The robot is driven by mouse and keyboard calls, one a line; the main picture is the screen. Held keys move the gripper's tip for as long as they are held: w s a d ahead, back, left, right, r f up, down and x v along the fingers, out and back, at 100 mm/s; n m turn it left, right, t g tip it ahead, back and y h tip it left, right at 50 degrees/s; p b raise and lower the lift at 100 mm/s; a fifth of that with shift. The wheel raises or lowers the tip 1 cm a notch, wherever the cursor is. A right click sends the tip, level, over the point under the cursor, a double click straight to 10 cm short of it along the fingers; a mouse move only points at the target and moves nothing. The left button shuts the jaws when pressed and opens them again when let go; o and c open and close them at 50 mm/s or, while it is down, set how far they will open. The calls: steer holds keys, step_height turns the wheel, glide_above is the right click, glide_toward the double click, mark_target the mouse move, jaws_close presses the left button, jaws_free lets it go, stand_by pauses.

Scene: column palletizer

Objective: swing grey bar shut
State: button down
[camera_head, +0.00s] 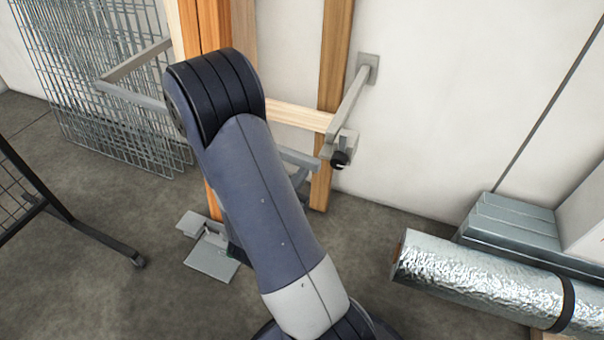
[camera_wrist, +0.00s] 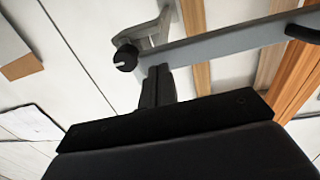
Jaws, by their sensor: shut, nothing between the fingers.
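The grey bar (camera_head: 300,158) runs from a bracket arm at the left, behind my arm, across the front of upright wooden boards to near a right bracket (camera_head: 350,105) on the wall. A catch with a black knob (camera_head: 340,160) sits at that bracket's end. In the wrist view, the grey bar (camera_wrist: 215,46) crosses the top with its left end close beside the black knob (camera_wrist: 126,58); I cannot tell whether it is seated in the catch. My gripper (camera_wrist: 158,70) is shut and empty, its fingertips at the bar's edge near that end. My arm hides the gripper in the head view.
Wire mesh panels (camera_head: 90,80) lean on the wall at the left. A foil-wrapped roll (camera_head: 480,285) and grey boxes (camera_head: 515,225) lie at the right. A small metal plate (camera_head: 212,262) is on the floor by the boards. Open floor lies between them.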

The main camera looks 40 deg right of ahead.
steer(key=shift+w+d, duration=0.25)
steer(key=shift+d, duration=0.35)
